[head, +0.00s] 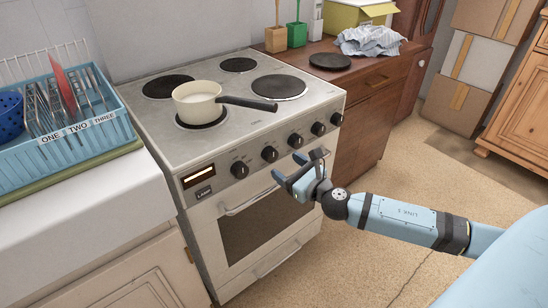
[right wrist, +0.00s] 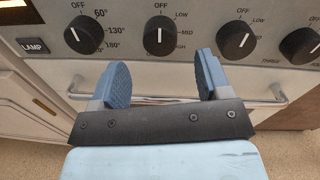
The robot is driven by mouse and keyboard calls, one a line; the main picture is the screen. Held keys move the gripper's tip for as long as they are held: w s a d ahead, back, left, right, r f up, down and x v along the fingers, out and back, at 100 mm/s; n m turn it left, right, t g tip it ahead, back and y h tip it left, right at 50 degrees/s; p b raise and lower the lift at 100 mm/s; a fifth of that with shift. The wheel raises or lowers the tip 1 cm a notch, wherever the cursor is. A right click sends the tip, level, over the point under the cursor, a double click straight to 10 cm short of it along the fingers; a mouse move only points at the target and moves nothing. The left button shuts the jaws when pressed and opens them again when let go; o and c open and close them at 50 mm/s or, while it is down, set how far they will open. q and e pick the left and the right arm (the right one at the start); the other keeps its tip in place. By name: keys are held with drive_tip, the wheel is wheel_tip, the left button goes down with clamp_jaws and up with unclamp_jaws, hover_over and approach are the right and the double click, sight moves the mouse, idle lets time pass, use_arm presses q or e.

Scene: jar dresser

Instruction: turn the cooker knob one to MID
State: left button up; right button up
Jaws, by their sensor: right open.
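The cooker (head: 250,130) has a row of knobs along its front panel. The knob second from the left (head: 269,153) looks like knob one, though I cannot read its number. In the right wrist view this black knob (right wrist: 160,36) has OFF, LOW, MID and HIGH marked around it, and its white line stands vertical, in line with OFF. My right gripper (head: 289,168) is open and empty in front of the panel. In the right wrist view its blue fingers (right wrist: 160,78) stand apart, below and to either side of that knob, not visibly touching it. My left gripper is out of view.
The knob with degree marks (right wrist: 87,35) is left of it, and another LOW-marked knob (right wrist: 237,41) is right. The oven handle (right wrist: 170,98) runs below. A cream pan (head: 197,103) sits on the front-left hotplate. A blue rack (head: 70,140) stands left; floor is clear in front.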

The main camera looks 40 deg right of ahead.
sight(273, 157)
drive_tip(key=w, duration=0.6)
drive_tip(key=shift+a, duration=0.4)
drive_tip(key=shift+s, duration=0.1)
drive_tip(key=c, duration=0.9)
